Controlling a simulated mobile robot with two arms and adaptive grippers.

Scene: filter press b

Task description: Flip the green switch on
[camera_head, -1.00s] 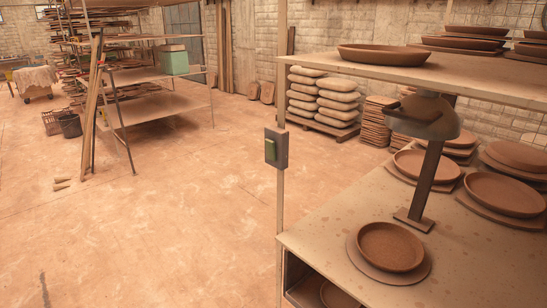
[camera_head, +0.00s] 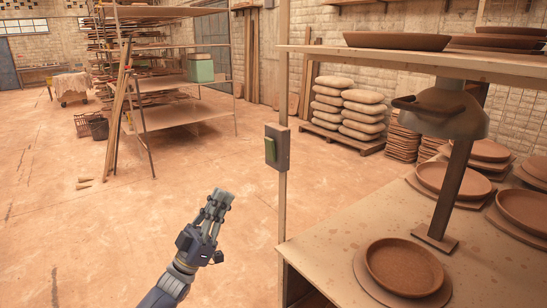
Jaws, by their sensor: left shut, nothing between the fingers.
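The green switch (camera_head: 270,150) is a green rocker on a small grey box (camera_head: 282,148). The box is fixed to the thin upright post at the front left corner of the shelf unit. The rocker faces left in the picture, toward the open floor. My left gripper (camera_head: 220,198) comes in from the bottom, left of the post and lower in the picture than the switch. Its fingers are together with nothing between them, and it is apart from the switch. My right gripper is not in view.
The work table (camera_head: 340,248) holds clay plates (camera_head: 405,268) and a grey metal lamp (camera_head: 440,110). A shelf (camera_head: 400,58) with more plates is above. White sacks (camera_head: 362,112) stand on a pallet behind.

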